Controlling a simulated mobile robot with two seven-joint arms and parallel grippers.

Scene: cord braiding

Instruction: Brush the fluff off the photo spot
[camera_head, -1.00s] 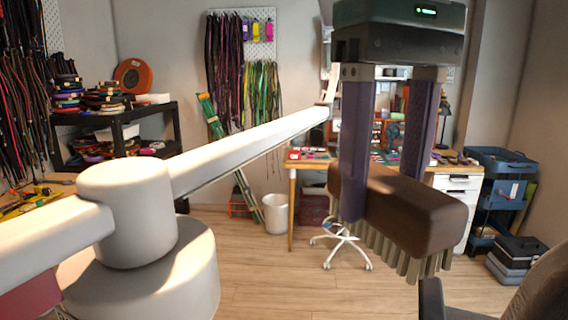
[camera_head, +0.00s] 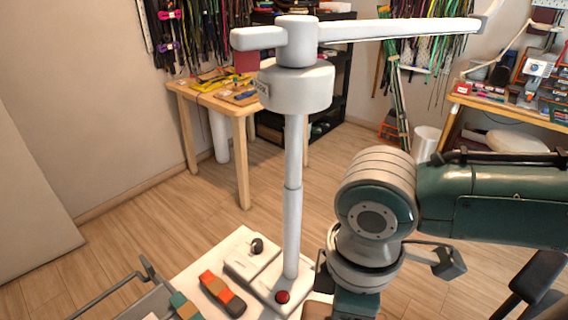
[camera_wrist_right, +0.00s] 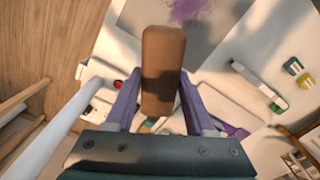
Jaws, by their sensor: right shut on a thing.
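In the right wrist view my right gripper (camera_wrist_right: 160,100) is shut on the brown block of the brush (camera_wrist_right: 163,65), with one purple finger on each side. The brush is over the near part of a grey mat (camera_wrist_right: 222,30), likely the photo spot. Purple fluff (camera_wrist_right: 190,9) lies on the mat beyond the brush, at the top edge. The bristles are hidden, so contact with the mat cannot be told. My left gripper is in no current view.
A white post (camera_head: 292,190) with a long overhead arm (camera_head: 400,29) rises from a base with a red button (camera_head: 282,297). An orange-and-black item (camera_head: 222,293) lies on the white surface (camera_head: 190,262). A green-and-white tool (camera_wrist_right: 258,85) lies right of the mat.

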